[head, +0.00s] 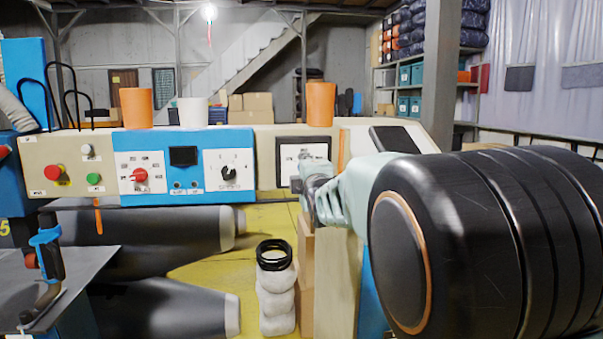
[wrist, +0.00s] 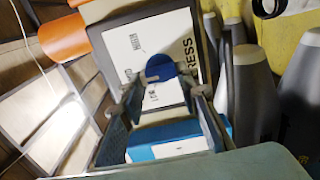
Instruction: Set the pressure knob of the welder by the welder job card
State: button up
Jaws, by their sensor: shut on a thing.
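The pressure panel (head: 286,170) is a white plate in a dark frame on the welder's (head: 264,180) front; my gripper partly covers it in the head view. The wrist view shows the plate (wrist: 150,40) turned sideways, with lettering partly reading "PRESS". The pressure knob (wrist: 160,67) is round and blue there. My gripper (wrist: 160,84) is shut on the knob, one finger each side; it also shows in the head view (head: 308,184). The knob's pointer and setting cannot be read. I cannot make out the job card.
Left on the welder are a red knob (head: 140,175), a black knob (head: 228,172), a red button (head: 54,172) and a green button (head: 94,178). Orange cups (head: 136,107) stand on top. White rolls with black rings (head: 274,255) stand below, near my arm.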

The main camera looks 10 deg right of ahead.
jog(key=o, duration=1.2)
jog(key=shift+c, duration=0.2)
jog(key=s, duration=1.2)
jog(key=shift+r, duration=0.15)
jog(key=shift+s, duration=0.1)
